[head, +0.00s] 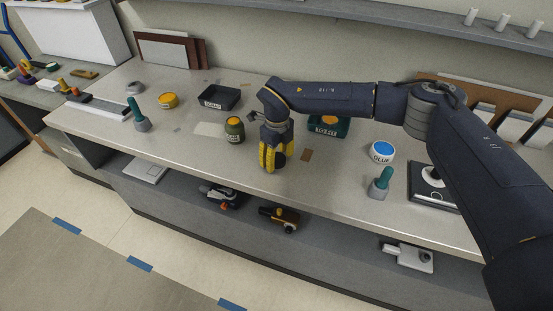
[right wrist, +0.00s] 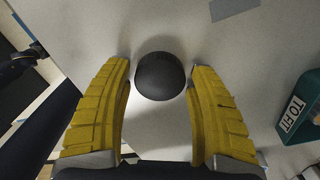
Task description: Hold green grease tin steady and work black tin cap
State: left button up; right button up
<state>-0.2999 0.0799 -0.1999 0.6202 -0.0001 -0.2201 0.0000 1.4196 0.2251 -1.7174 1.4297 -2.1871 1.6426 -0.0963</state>
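The green grease tin (head: 234,130), a small dark green can with a yellowish band, stands upright on the bench just left of my right gripper (head: 270,160). My right gripper points down at the bench, its yellow fingers apart. In the right wrist view, the fingers (right wrist: 160,105) stand on either side of a round black cap (right wrist: 160,76), with a gap on each side. In the head view a dark shape by the fingers (head: 280,158) may be this cap, mostly hidden by them. My left gripper is not in view.
A green "TO FIT" tray (head: 341,131) is behind my right gripper, partly hidden by my arm. A dark tray (head: 220,97) and yellow tin (head: 168,101) stand back left. A blue-lidded glue tin (head: 382,152) and teal-handled tool (head: 380,183) stand right. The bench's front edge is close.

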aim_at(277, 158)
jog(key=c, duration=1)
jog(key=shift+o, duration=0.2)
jog(key=shift+r, duration=0.15)
jog(key=shift+r, duration=1.9)
